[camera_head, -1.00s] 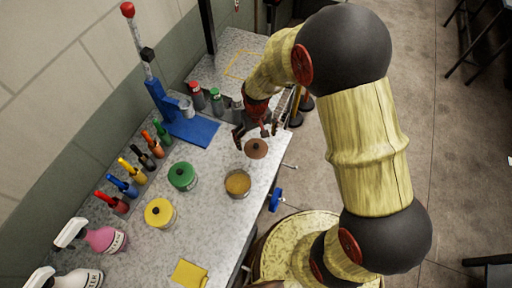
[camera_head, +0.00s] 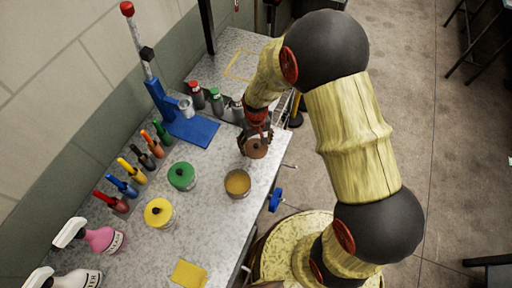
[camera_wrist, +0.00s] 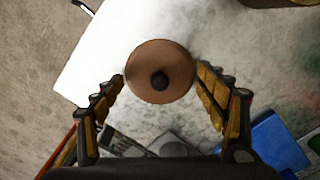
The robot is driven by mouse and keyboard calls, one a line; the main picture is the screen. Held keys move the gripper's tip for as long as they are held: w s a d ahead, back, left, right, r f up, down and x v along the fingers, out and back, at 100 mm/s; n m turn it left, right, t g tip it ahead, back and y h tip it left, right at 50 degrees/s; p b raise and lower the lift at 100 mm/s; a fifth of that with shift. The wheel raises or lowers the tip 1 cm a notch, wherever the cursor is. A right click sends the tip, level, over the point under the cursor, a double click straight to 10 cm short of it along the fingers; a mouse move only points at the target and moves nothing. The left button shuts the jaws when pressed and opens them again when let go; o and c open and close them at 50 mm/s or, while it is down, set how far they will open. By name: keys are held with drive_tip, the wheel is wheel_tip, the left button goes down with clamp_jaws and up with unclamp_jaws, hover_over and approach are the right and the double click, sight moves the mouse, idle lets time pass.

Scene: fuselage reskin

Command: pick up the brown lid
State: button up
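The brown lid (camera_head: 256,148) is a round disc with a dark knob, lying near the right edge of the workbench. In the wrist view the lid (camera_wrist: 160,72) lies ahead of my fingers, its knob centred between them. My gripper (camera_head: 256,143) is at the lid, pointing down over it. In the wrist view my gripper (camera_wrist: 160,82) is open, with one finger on each side and nothing held. Whether the fingers touch the lid's rim cannot be told.
An open tin with tan contents (camera_head: 238,183) stands near the lid. Green-lidded (camera_head: 182,176) and yellow-lidded (camera_head: 159,212) tins stand to its left. A blue press stand (camera_head: 190,128) and bottles (camera_head: 216,100) are behind. The bench surface (camera_head: 215,222) in front is partly clear.

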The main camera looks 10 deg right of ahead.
drive_tip(key=shift+s+f, duration=0.1)
drive_tip(key=c, duration=1.7)
clamp_jaws()
